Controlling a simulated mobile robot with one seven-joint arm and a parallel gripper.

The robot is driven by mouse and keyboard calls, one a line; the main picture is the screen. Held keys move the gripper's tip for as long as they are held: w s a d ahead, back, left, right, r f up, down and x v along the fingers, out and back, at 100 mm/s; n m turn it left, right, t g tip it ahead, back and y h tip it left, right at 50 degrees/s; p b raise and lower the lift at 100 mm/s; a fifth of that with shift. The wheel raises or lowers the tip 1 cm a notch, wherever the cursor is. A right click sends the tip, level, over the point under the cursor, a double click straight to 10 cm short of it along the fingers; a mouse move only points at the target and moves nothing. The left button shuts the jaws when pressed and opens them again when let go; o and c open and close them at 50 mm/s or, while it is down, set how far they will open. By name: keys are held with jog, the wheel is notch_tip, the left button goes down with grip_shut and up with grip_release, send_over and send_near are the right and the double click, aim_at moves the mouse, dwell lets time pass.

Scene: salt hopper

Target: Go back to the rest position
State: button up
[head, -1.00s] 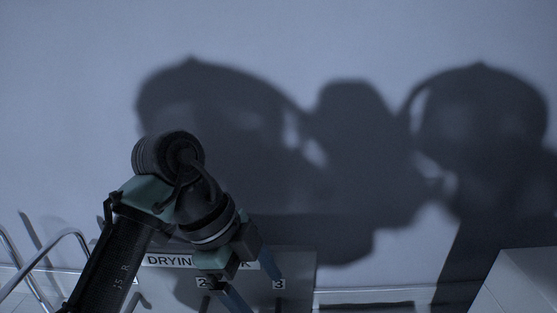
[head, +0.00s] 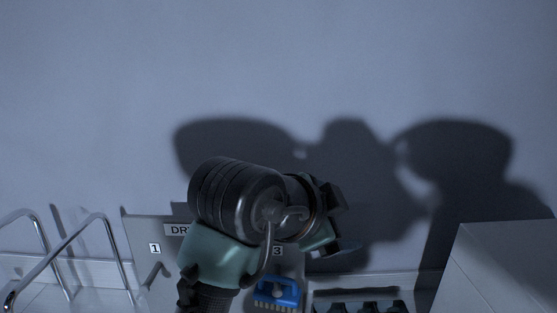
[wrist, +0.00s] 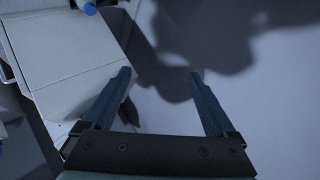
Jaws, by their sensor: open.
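My gripper (wrist: 160,82) is open and empty in the wrist view, its two dark blue fingers spread apart with a wall and a shadow beyond them. In the head view my wrist and forearm stand in front of the drying rack board, and the gripper there is mostly hidden behind the wrist, pointing away and to the right. The rack board (head: 140,226) carries number labels 1 and 3 and a partly covered name plate. A blue brush (head: 278,292) with pale bristles is at the board below label 3.
A pale box (head: 500,265) stands at the lower right; a pale boxy surface (wrist: 65,60) fills the left of the wrist view. Metal wire loops (head: 85,245) stand at the lower left. Several dark items (head: 365,308) sit at the bottom. The upper wall is clear.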

jog(key=s+a+r+n+t, duration=0.1)
jog(key=s+r+n+t, duration=0.25)
jog(key=r+t, duration=0.4)
jog(key=s+r+n+t, duration=0.2)
jog(key=r+n+t, duration=0.25)
jog(key=r, duration=0.55)
jog(key=s+a+r+n+t+y+b, duration=0.1)
jog(key=s+a+r+n+t+y, duration=0.5)
jog(key=s, duration=0.5)
jog(key=a+r+n+y, duration=0.1)
jog(key=n, duration=0.1)
jog(key=shift+a+n, duration=0.3)
jog(key=shift+a, duration=0.1)
jog(key=shift+s, duration=0.1)
dwell(2.3)
